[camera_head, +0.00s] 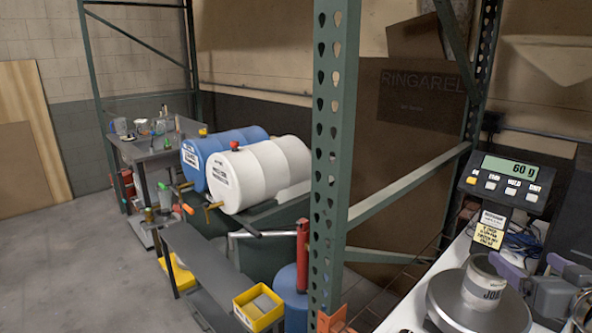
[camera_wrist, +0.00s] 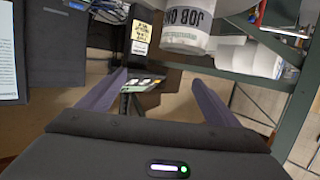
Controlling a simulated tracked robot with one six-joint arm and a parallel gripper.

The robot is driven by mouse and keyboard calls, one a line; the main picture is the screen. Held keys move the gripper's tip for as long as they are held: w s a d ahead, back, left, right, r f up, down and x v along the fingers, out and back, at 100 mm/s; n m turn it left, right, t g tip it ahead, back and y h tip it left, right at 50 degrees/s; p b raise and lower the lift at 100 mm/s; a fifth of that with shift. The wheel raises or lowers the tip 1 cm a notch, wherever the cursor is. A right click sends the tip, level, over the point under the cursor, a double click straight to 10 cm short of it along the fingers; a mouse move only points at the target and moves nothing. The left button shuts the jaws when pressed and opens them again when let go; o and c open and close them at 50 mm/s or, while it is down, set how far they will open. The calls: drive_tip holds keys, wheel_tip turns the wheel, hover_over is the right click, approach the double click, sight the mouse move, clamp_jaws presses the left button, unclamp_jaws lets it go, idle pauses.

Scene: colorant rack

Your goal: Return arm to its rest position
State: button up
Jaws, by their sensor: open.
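My gripper (camera_head: 530,268) is at the right of the head view, beside the scale. Its two purple-grey fingers are spread. In the wrist view my gripper (camera_wrist: 160,92) is open, with nothing between the fingers. A white can (camera_head: 485,288) labelled "JOB" stands upright on the round metal pan of the scale (camera_head: 450,308). The can also shows in the wrist view (camera_wrist: 187,32), above the fingers in the picture. My gripper's body and arm are mostly cut off at the right edge of the head view.
The scale display (camera_head: 510,171) reads 60 g and stands behind the pan. A green perforated rack post (camera_head: 335,150) rises left of the scale. Further left are a white drum (camera_head: 262,172), a blue drum (camera_head: 220,148) and a yellow bin (camera_head: 258,306). Open floor lies at far left.

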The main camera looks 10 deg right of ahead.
drive_tip(key=w+d+r+m+h, duration=0.2)
drive_tip(key=w+r+m+h, duration=0.25)
drive_tip(key=w+r, duration=0.35)
drive_tip(key=a+f+g+y, duration=0.1)
drive_tip(key=a+f+g, duration=0.15)
drive_tip(key=a, duration=0.65)
drive_tip(key=s+a+f+n+g+y, duration=0.2)
drive_tip(key=s+a+f, duration=0.3)
drive_tip(key=a, duration=0.4)
drive_tip(key=s+a+f+n+g+y, duration=0.2)
drive_tip(key=s+a+f, duration=0.3)
drive_tip(key=a, duration=0.4)
drive_tip(key=s+a+f+n+g+y, duration=0.2)
drive_tip(key=s+a+f+n+y, duration=0.1)
drive_tip(key=s+a+f, duration=0.2)
drive_tip(key=s+a, duration=0.2)
drive_tip(key=a, duration=0.2)
drive_tip(key=shift+s+f, duration=0.15)
drive_tip(key=shift+f, duration=0.25)
drive_tip(key=shift+d+g+y, duration=0.15)
drive_tip(key=shift+g+y, duration=0.1)
drive_tip(key=shift+c, duration=0.3)
